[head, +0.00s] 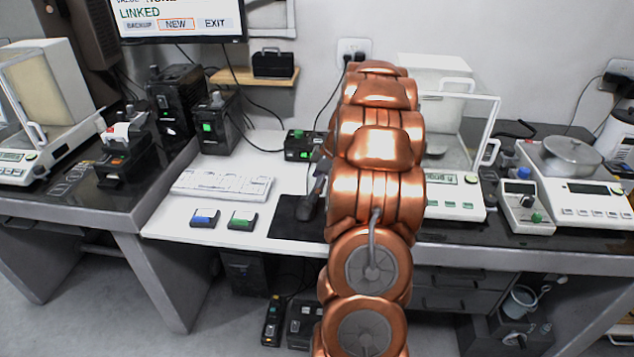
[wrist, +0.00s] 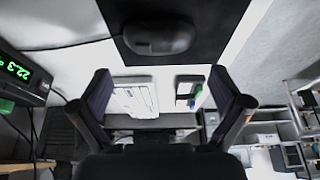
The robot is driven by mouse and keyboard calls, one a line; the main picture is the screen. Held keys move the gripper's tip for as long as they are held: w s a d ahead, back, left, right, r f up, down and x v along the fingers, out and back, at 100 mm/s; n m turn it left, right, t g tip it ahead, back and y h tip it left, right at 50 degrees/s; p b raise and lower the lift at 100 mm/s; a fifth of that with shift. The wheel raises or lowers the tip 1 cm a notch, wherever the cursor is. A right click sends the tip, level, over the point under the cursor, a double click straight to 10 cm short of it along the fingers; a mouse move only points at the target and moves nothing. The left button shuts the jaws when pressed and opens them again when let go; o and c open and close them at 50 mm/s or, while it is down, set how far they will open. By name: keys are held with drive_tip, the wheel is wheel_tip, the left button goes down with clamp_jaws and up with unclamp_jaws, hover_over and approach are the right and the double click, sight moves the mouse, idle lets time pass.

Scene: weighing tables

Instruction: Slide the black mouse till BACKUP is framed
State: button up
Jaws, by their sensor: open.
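The black mouse (wrist: 158,36) lies on a black mat (wrist: 205,14) in the wrist view, beyond my fingertips. My gripper (wrist: 163,85) is open, one finger at each side, and the mouse is apart from it. In the head view the mat (head: 288,228) shows at the front of the white desk; I cannot make out the mouse there, and my arm covers much of that area. The monitor (head: 180,38) shows BACKUP (head: 139,25), NEW (head: 176,23) and EXIT (head: 214,22) in a row. The frame appears to be around NEW.
A black device with a green display (head: 299,146) stands behind. Balances stand on both sides. Bare white desk shows around the boxes.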

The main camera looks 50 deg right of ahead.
sight(298, 205)
drive_tip(key=shift+p+x, duration=0.35)
drive_tip(key=shift+x, duration=2.65)
drive_tip(key=c, duration=1.2)
drive_tip(key=shift+w+a+f+b, duration=0.2)
drive_tip(key=shift+w+a+b, duration=0.5)
drive_tip(key=shift+w, duration=0.15)
drive_tip(key=shift+w+a+b, duration=0.4)
drive_tip(key=shift+w+a, duration=0.4)
drive_tip(key=shift+w, duration=0.2)
